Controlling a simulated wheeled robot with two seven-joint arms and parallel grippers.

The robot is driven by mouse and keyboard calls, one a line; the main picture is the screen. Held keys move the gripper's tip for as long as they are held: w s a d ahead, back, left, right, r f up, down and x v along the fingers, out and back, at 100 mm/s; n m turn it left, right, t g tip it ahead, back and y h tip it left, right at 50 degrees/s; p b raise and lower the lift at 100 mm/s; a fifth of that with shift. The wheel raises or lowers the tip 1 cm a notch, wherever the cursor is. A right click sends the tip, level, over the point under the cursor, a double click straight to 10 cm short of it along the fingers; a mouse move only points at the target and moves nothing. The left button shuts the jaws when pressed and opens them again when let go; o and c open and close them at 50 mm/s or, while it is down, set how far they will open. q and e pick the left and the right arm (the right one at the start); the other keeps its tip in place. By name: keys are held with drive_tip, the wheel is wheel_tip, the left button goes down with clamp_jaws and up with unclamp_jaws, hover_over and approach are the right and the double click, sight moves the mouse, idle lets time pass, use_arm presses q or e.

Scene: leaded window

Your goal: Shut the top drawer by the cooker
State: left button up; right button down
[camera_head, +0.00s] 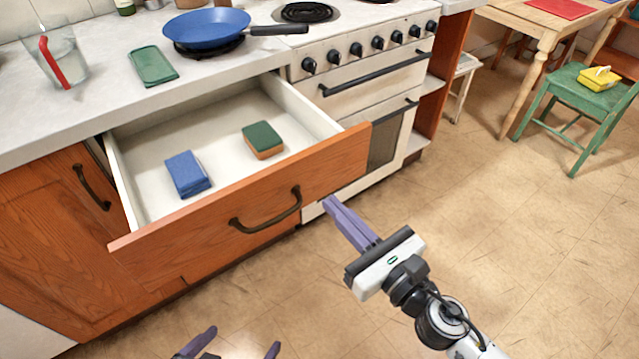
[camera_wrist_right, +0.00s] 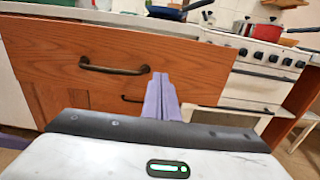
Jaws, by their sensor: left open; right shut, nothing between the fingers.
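The top drawer (camera_head: 250,203) beside the cooker is pulled well out, with a wooden front, a dark curved handle (camera_head: 266,212) and a white inside. A blue sponge (camera_head: 187,174) and a green and orange sponge (camera_head: 262,140) lie in it. My right gripper (camera_head: 331,205) is shut and empty, just in front of the drawer front's right part, right of the handle. In the right wrist view its fingers (camera_wrist_right: 161,98) point at the drawer front (camera_wrist_right: 195,66); I cannot tell whether they touch it. My left gripper (camera_head: 228,345) is open and empty at the bottom edge, mostly out of frame.
The worktop (camera_head: 100,105) holds a glass with a red item (camera_head: 52,58) and a green cloth (camera_head: 152,66). A green chair (camera_head: 590,105) stands far right. The floor before the drawer is clear.

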sight(309, 180)
drive_tip(key=x, duration=0.5)
drive_tip(key=shift+w+a, duration=0.2)
drive_tip(key=shift+w, duration=0.05)
drive_tip(key=shift+w, duration=0.15)
